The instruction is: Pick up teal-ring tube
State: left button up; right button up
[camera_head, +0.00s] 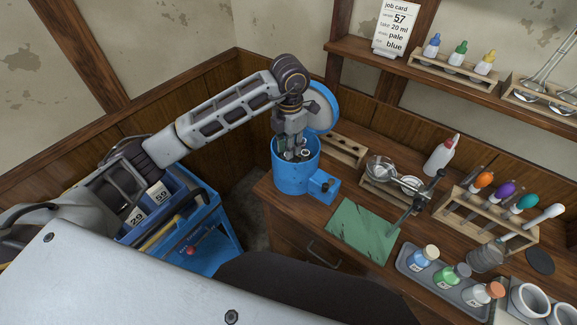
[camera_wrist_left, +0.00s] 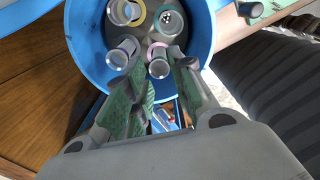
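A blue round vessel (camera_head: 294,180) with its blue lid (camera_head: 322,108) raised stands at the left end of the wooden bench. My left gripper (camera_head: 293,150) reaches down into its mouth. My right gripper is out of view.
A rack of colour-topped droppers (camera_head: 486,215) and a grey bottle tray (camera_head: 447,282) are further right. A blue cart (camera_head: 205,245) stands left of the bench.

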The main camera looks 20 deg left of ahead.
pick_arm(q)
jog(key=shift+f, duration=0.45)
jog(key=shift+a+f+p, duration=0.15)
jog(key=shift+f+p, duration=0.65)
jog(key=shift+f, duration=1.8)
grip_shut()
